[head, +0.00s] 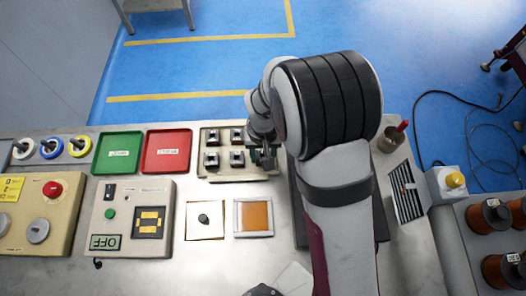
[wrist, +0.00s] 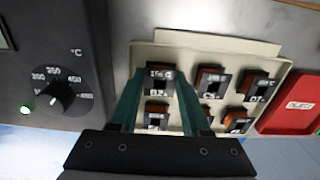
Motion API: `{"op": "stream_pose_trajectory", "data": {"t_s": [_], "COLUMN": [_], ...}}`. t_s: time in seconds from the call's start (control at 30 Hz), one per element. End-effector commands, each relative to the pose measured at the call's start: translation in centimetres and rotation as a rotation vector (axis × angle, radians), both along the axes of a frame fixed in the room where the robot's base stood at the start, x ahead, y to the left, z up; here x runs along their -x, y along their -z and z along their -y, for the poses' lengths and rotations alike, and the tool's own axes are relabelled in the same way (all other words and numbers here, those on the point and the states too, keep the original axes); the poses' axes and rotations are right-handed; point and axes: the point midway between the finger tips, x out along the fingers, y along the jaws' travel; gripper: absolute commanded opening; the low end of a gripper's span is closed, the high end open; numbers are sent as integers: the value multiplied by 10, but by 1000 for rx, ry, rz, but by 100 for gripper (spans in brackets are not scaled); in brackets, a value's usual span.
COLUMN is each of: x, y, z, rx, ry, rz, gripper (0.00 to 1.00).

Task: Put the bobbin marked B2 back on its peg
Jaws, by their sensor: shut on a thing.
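A cream rack (head: 243,178) holds several dark, square bobbins with copper-coloured sides; it also shows in the wrist view (wrist: 225,45). My gripper (head: 264,158) is at the rack's right end in the head view, partly hidden by my arm. In the wrist view its teal fingers (wrist: 161,78) are shut on a bobbin (wrist: 159,84) in the rack's far left place. Another bobbin (wrist: 156,116) shows between the fingers, nearer the gripper's base. The labels are too small to read surely, so I cannot tell which one is B2. Whether the held bobbin is seated or raised is unclear.
A grey box with a temperature dial (wrist: 62,97) stands close left of my gripper in the wrist view. A red tray (head: 167,165) and a green tray (head: 118,165) lie left of the rack. A copper-coloured square pad (head: 254,218) lies in front.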

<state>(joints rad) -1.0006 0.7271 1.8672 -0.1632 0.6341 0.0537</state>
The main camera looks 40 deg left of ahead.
Motion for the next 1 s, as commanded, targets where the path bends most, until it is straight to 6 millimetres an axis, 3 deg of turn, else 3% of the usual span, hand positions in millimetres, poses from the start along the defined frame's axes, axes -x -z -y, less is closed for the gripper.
{"op": "stream_pose_trajectory", "data": {"t_s": [0.1,0.13,0.3,0.67,0.77,1.0], "x": [0,0,0,0,0,-1], "y": [3,3,3,-6,-26,-101], "z": [0,0,0,0,-1,-1], "rx": [-1,-1,-1,-2,-4,-6], "ry": [0,0,0,1,2,1], "rz": [1,1,1,1,3,4], "gripper": [0,52,82,82,82,82]}}
